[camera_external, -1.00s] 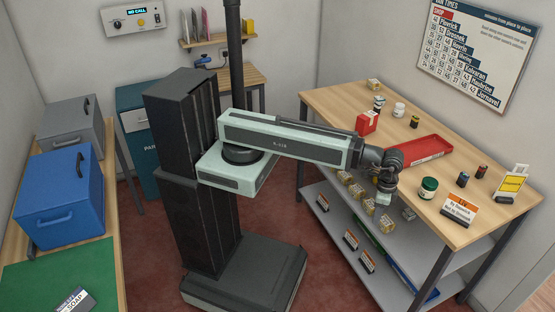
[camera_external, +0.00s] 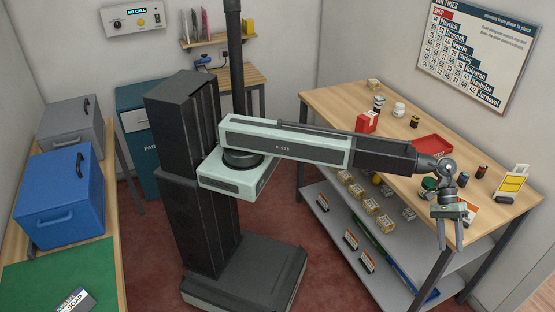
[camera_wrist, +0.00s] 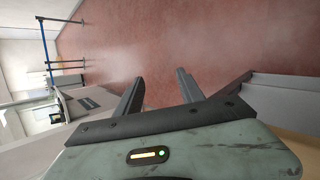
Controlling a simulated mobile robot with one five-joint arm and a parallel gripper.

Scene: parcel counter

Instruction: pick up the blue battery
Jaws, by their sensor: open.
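A small dark blue battery (camera_external: 463,179) stands upright near the right end of the wooden counter (camera_external: 330,97) in the external view, just beyond my wrist. My gripper (camera_external: 450,246) is open and points down at the counter's front edge, nearer the camera than the battery. It appears empty and apart from the battery. In the wrist view my open gripper (camera_wrist: 160,78) has nothing between its fingers, only reddish floor beyond. The battery does not show in the wrist view.
A dark red-brown battery (camera_external: 481,172) stands beside the blue one. A green jar (camera_external: 428,184) is left of my gripper. A red tray (camera_external: 433,144), a yellow sign (camera_external: 512,184) and a red box (camera_external: 366,122) also stand on the counter. A grey shelf (camera_external: 330,222) lies below.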

